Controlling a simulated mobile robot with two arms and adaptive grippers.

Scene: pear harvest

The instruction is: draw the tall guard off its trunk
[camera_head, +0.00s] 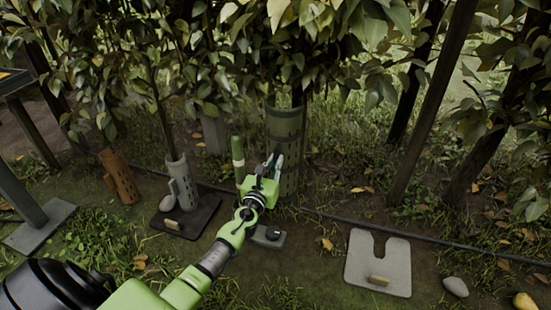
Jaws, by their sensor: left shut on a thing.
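The tall guard (285,125) is a green perforated sleeve standing upright around a trunk in the middle of the camera_head view. The trunk and leaves rise above its top rim. My left gripper (272,163) is at the guard's left front side, its jaws shut on the guard. The exact spot they hold is hidden by the gripper itself. The guard's lower end is partly hidden by my gripper and the grass. My right gripper is not in view.
A short green post (238,158) stands just left of my gripper. A grey guard (181,180) and a brown guard (120,178) stand farther left. A pale slotted mat (362,255) lies right, near a stone (455,286) and a yellow pear (524,301). Dense leaves hang overhead.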

